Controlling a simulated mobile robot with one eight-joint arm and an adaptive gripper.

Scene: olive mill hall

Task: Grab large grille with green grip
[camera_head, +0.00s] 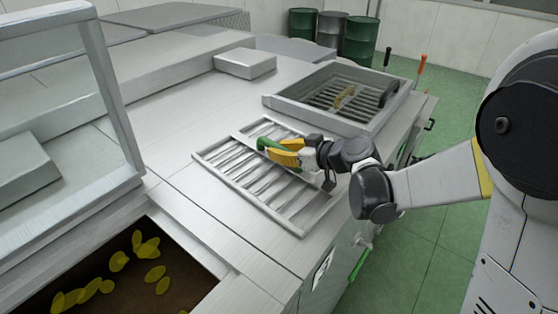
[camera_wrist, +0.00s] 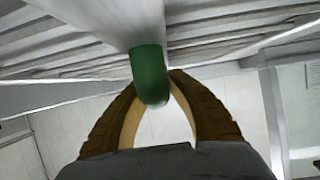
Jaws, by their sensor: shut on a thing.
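The large grille (camera_head: 291,203) is a metal frame with parallel bars. In the head view it lies over the steel worktop; I cannot tell whether it touches the top or is slightly raised. Its green grip (camera_head: 266,144) shows at the yellow fingers of my gripper (camera_head: 276,150). In the wrist view the green grip (camera_wrist: 149,76) stands between the two fingers (camera_wrist: 160,95), with the bars of the grille (camera_wrist: 70,42) behind it. My gripper is shut on the green grip. Part of the grip is hidden by the fingers in the head view.
A metal tray (camera_head: 285,107) at the back right holds a dark-handled grate. A grey box (camera_head: 245,63) stands behind. At the lower left is an open pit (camera_head: 70,277) with yellowish leaf-like pieces, beside a clear-panelled frame (camera_head: 122,120). Green drums (camera_head: 361,40) stand farther back.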

